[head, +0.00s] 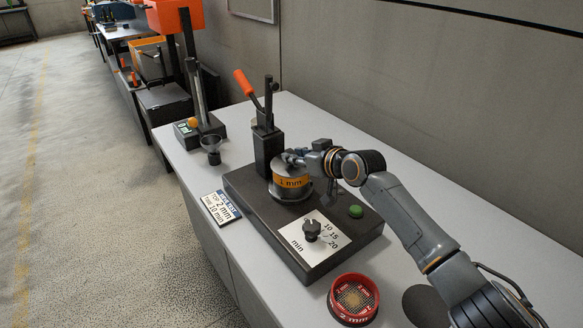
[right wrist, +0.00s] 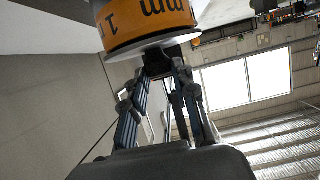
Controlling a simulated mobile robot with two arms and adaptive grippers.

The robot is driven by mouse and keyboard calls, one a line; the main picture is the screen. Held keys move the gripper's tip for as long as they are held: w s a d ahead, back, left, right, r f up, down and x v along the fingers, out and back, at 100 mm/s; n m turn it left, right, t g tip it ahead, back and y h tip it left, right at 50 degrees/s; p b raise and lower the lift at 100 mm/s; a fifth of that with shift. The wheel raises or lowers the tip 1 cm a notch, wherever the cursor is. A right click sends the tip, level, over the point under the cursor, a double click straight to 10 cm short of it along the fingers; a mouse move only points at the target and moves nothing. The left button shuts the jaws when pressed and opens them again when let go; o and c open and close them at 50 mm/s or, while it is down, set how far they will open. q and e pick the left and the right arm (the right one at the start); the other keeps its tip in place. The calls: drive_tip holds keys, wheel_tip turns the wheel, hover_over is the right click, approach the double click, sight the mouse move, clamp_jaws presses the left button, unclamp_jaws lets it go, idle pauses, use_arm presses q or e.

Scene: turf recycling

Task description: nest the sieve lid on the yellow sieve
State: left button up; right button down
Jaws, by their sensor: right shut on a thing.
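The yellow sieve (head: 291,183), with a "1 mm" label, stands upright on the shaker's round seat. A grey sieve lid (head: 287,168) covers its top; whether it is fully seated or slightly above the rim cannot be told. My right gripper (head: 291,157) is over the lid, shut on its knob. In the right wrist view the yellow sieve (right wrist: 151,22) is upside down at the top, with the lid's pale edge (right wrist: 150,46) against it. There the right gripper's fingers (right wrist: 159,68) close around the dark knob, which they partly hide. My left gripper is not in view.
The shaker base (head: 262,212) carries a lever clamp (head: 268,140) behind the sieve, a dial (head: 311,230) and a green button (head: 356,211). A red 2 mm sieve (head: 354,300) stands at the front.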

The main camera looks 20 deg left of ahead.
drive_tip(key=shift+f, duration=0.2)
drive_tip(key=c, duration=1)
unclamp_jaws()
drive_tip(key=o, duration=0.3)
drive_tip(key=shift+o, duration=0.2)
drive_tip(key=shift+d, duration=0.15)
drive_tip(key=v, duration=1.1)
drive_tip(key=shift+s+d+r, duration=0.2)
drive_tip(key=shift+s, duration=0.1)
